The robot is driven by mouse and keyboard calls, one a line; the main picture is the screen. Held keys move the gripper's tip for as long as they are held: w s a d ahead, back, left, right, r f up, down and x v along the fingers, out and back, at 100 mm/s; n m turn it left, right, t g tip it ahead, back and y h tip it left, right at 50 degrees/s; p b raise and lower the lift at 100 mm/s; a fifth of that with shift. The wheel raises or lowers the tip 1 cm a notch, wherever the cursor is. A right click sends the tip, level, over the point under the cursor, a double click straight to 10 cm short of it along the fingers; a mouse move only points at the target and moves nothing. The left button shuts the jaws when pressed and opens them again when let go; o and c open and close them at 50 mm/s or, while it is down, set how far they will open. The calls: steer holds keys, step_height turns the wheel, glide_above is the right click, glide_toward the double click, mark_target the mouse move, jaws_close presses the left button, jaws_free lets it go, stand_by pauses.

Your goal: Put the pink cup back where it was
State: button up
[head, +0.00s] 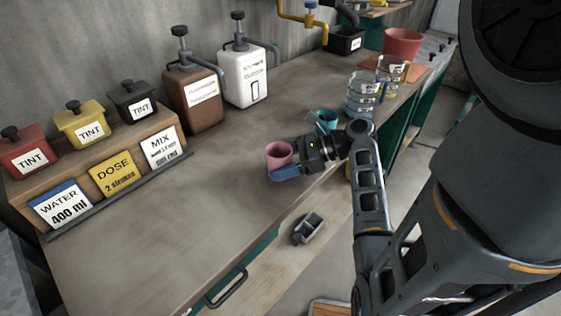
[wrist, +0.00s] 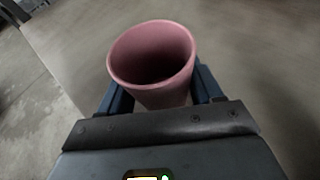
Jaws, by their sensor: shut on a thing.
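The pink cup (head: 278,154) is upright at the middle of the bench in the head view. My gripper (head: 285,172) is shut on it, with a blue finger showing along its lower near side. In the wrist view the pink cup (wrist: 155,60) sits between the two blue fingers of my gripper (wrist: 160,92), its mouth open toward the camera and dark inside. I cannot tell whether its base touches the bench top.
A teal cup (head: 326,118) stands just behind my gripper. Clear measuring jugs (head: 363,94), a red bucket (head: 402,44) and pump bottles (head: 194,98) stand farther back. Tint boxes and signs (head: 116,173) line the left. The bench (head: 150,255) is clear at front left.

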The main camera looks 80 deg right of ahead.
steer(key=o, duration=1.2)
steer(key=shift+r, duration=0.1)
steer(key=v, duration=0.7)
steer(key=shift+s+b, duration=0.25)
steer(key=shift+b, duration=0.1)
steer(key=shift+r, duration=0.1)
